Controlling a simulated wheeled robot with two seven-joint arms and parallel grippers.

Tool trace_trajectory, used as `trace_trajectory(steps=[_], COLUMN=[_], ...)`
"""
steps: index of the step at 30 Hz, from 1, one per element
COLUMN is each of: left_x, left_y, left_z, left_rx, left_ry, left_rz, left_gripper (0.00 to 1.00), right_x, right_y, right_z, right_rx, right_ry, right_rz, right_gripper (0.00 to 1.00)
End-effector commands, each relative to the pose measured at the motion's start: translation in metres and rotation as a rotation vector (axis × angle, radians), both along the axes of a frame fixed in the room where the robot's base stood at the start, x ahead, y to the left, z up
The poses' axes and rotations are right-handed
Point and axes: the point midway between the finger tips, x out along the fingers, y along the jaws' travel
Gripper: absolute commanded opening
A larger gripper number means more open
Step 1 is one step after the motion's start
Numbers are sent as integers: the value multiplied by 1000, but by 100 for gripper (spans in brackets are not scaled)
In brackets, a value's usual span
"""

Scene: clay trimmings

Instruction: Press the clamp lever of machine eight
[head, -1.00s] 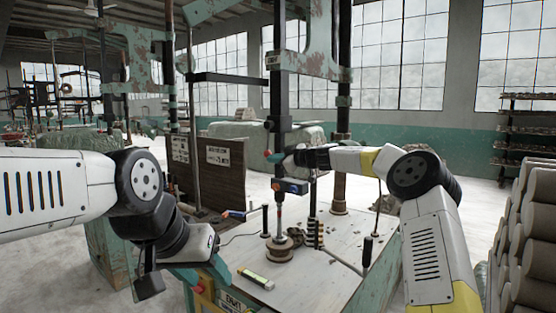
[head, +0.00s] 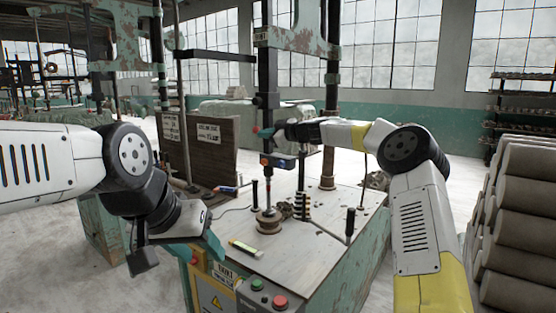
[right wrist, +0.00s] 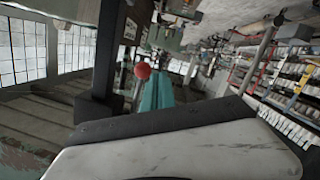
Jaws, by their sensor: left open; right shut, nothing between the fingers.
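A small red ball knob (head: 255,130), which looks like the end of the clamp lever, sits beside the dark upright column of the machine in the head view. It shows larger in the right wrist view (right wrist: 142,71). My right gripper (head: 267,133) is shut and empty, its teal fingers close to the knob. In the right wrist view the teal fingers (right wrist: 157,92) lie just beside and below the ball; I cannot tell if they touch it. The lever's shaft is mostly hidden. My left gripper (head: 178,255) is open and empty at the machine's front left corner.
The machine's table (head: 310,245) carries a round base (head: 268,222), dark upright rods and a yellow-green marker (head: 245,248). A control box (head: 265,297) with green and red buttons is at the front. A wooden board (head: 215,150) stands behind left; clay rolls (head: 520,220) are stacked right.

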Motion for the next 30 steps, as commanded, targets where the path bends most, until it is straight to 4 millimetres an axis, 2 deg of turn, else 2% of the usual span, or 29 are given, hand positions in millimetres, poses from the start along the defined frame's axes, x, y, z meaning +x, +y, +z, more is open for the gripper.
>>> trace_trajectory(steps=[1, 18, 30], left_x=[0, 0, 0], left_y=[0, 0, 0], left_z=[0, 0, 0], left_rx=[0, 0, 0], left_ry=[0, 0, 0], left_rz=[0, 0, 0], left_gripper=[49, 49, 49], right_x=[-2, -35, -39], right_y=[-5, -35, -38], right_z=[-9, -76, -83], right_rx=[1, 1, -1], right_ry=[7, 5, -1], right_rz=[-1, -2, -1], right_gripper=[0, 0, 0])
